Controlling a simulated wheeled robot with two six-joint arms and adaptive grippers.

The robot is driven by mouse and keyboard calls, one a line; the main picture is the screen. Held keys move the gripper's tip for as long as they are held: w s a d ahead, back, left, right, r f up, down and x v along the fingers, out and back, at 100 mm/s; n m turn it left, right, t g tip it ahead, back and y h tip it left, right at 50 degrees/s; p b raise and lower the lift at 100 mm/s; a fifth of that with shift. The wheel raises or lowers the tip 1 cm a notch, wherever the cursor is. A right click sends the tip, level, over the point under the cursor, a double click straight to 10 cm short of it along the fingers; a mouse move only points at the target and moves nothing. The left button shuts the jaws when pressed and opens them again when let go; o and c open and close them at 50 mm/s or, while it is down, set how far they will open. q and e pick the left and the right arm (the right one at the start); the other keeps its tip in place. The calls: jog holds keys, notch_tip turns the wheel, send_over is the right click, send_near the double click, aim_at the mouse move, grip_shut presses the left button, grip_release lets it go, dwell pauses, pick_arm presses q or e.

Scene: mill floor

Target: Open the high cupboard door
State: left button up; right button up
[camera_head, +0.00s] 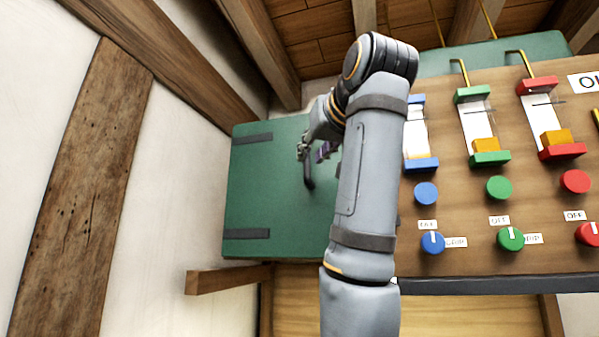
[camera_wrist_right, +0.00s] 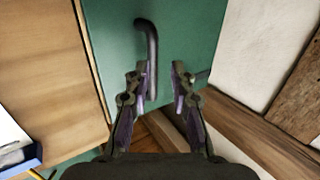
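The green cupboard door (camera_head: 265,190) is on the left in the head view, with dark hinge straps at its left edge. It looks shut, though my right arm hides its right side. Its dark bar handle (camera_head: 308,172) is beside my right gripper (camera_head: 318,152). In the right wrist view, the handle (camera_wrist_right: 152,45) runs down the green door (camera_wrist_right: 185,30). My right gripper (camera_wrist_right: 160,78) is open there, and the handle's lower part lies between its fingers, closer to the left finger. I cannot tell whether they touch. My left gripper is not in view.
A wooden panel (camera_head: 460,200) with coloured sliders, buttons and knobs stands right of the door. A wooden beam (camera_head: 228,279) juts out below the door. A white wall with timber posts (camera_head: 85,180) is at the left.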

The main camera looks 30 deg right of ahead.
notch_tip(320, 180, up, 3)
jog(key=s+d, duration=0.1)
jog(key=s, duration=0.1)
jog(key=p, duration=0.5)
send_over(307, 174)
jog(key=shift+d+r+t, duration=0.2)
jog(key=shift+d+t, duration=0.1)
jog(key=shift+d, duration=0.1)
jog(key=shift+w, duration=0.35)
jog(key=shift+s+a, duration=0.2)
jog(key=shift+a, duration=0.05)
jog(key=shift+c, duration=0.2)
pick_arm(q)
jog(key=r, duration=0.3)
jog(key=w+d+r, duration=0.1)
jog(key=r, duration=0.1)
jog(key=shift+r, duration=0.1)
pick_arm(e)
jog(key=shift+w+d, duration=0.1)
jog(key=shift+w, duration=0.05)
grip_shut()
jog(key=shift+f, duration=0.1)
